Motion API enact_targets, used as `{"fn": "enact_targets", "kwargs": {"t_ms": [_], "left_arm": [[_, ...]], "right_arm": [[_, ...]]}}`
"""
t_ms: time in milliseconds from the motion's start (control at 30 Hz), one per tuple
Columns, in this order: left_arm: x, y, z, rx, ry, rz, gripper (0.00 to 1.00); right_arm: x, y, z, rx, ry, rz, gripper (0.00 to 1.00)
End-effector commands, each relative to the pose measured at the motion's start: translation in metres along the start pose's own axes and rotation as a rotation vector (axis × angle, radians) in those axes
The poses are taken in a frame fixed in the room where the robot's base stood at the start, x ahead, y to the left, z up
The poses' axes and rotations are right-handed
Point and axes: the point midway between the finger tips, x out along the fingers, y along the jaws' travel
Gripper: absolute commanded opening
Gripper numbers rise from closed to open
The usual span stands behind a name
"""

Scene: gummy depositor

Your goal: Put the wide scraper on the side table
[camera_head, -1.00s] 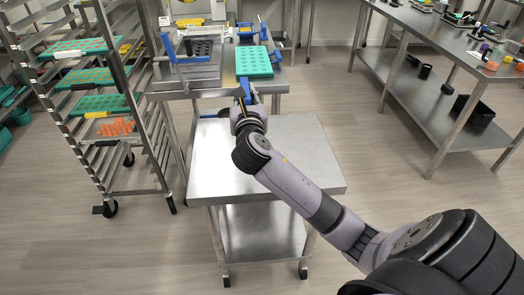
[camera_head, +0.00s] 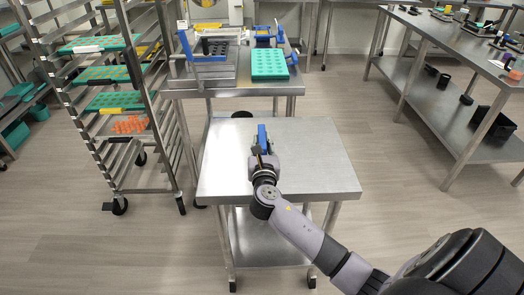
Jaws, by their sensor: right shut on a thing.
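My right gripper (camera_head: 263,160) is shut on a blue thing (camera_head: 262,138), which looks like the wide scraper; the gripper hides much of it. The blue part points up and away from me. Both are over the middle of the side table (camera_head: 325,165), a bare steel table with a lower shelf. I cannot tell whether the scraper touches the tabletop. My left gripper is not in view.
Behind the side table, a steel bench bears a green mold tray (camera_head: 268,65) and a blue-and-steel frame (camera_head: 207,72). A rack (camera_head: 121,192) with green trays stands left. A long bench (camera_head: 465,62) is at right. The side table's top is otherwise clear.

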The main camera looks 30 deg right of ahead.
Motion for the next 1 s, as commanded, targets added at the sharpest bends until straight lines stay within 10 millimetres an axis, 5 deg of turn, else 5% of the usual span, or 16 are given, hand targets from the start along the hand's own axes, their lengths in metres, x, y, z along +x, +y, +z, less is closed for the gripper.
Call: {"fn": "enact_targets", "kwargs": {"t_ms": [167,533,567,833,1000], "left_arm": [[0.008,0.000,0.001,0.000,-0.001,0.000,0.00],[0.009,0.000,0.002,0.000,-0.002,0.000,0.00],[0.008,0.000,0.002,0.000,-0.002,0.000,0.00],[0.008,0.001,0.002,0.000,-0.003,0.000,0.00],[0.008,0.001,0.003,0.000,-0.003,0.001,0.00]], "right_arm": [[0.000,0.000,-0.024,0.000,0.000,0.001,0.00],[0.000,0.000,-0.027,0.000,-0.001,0.001,0.00],[0.000,0.000,-0.027,0.000,0.000,0.001,0.20],[0.000,0.000,-0.026,0.000,0.000,0.001,0.38],[0.000,0.000,-0.026,0.000,0.000,0.000,0.38]]}}
